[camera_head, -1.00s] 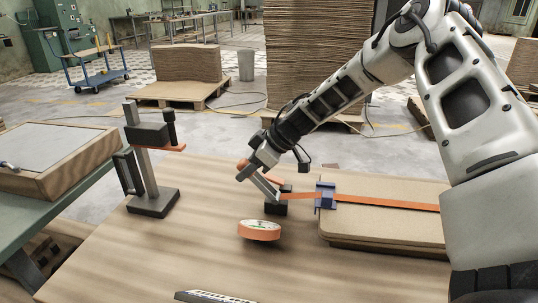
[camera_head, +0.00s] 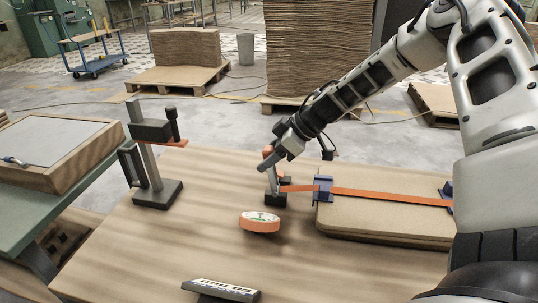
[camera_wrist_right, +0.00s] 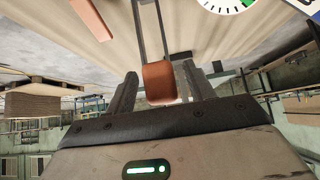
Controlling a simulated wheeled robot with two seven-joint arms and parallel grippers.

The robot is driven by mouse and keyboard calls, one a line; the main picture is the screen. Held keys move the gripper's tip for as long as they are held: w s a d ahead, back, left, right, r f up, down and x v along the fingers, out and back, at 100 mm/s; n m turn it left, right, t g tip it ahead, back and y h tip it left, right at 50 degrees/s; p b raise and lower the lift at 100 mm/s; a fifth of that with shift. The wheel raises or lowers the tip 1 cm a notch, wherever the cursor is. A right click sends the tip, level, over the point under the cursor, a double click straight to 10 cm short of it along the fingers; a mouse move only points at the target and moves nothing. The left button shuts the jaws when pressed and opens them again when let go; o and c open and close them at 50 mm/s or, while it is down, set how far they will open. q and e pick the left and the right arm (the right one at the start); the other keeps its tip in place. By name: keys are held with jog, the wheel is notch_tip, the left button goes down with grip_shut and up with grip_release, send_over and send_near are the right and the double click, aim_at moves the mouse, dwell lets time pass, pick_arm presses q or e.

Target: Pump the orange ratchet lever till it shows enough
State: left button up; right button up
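The ratchet (camera_head: 276,199) sits on the table at the left end of the orange strap (camera_head: 390,198). Its orange lever (camera_head: 268,152) stands nearly upright. The lever's orange grip (camera_wrist_right: 160,82) shows between my right fingers in the wrist view, with gaps on both sides. My right gripper (camera_head: 274,160) is open around the lever grip; it also shows in the wrist view (camera_wrist_right: 160,88). A round orange gauge (camera_head: 260,221) with a white and green dial lies in front of the ratchet; its reading is too small to tell. My left gripper is not in view.
The strap runs over stacked boards (camera_head: 385,232) through a blue corner piece (camera_head: 323,188). A dark stand (camera_head: 157,194) with an orange-edged arm is at the left. A slotted panel (camera_head: 222,290) lies at the front edge. The table's front left is clear.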

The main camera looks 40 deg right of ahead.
aim_at(273, 150)
jog(key=shift+d+r+p, duration=0.1)
jog(key=shift+r+p, duration=0.25)
jog(key=shift+p, duration=0.05)
jog(key=p+v, duration=0.2)
jog(key=shift+s+d+r, duration=0.1)
jog(key=shift+s+r, duration=0.1)
jog(key=shift+r, duration=0.15)
jog(key=shift+s+d+r+p, duration=0.15)
jog(key=shift+s+r+p, duration=0.1)
jog(key=shift+p, duration=0.4)
jog(key=shift+p+v, duration=1.15)
jog(key=shift+v, duration=0.05)
jog(key=shift+s+d+r, duration=0.1)
jog(key=shift+s+d, duration=0.05)
jog(key=shift+d, duration=0.05)
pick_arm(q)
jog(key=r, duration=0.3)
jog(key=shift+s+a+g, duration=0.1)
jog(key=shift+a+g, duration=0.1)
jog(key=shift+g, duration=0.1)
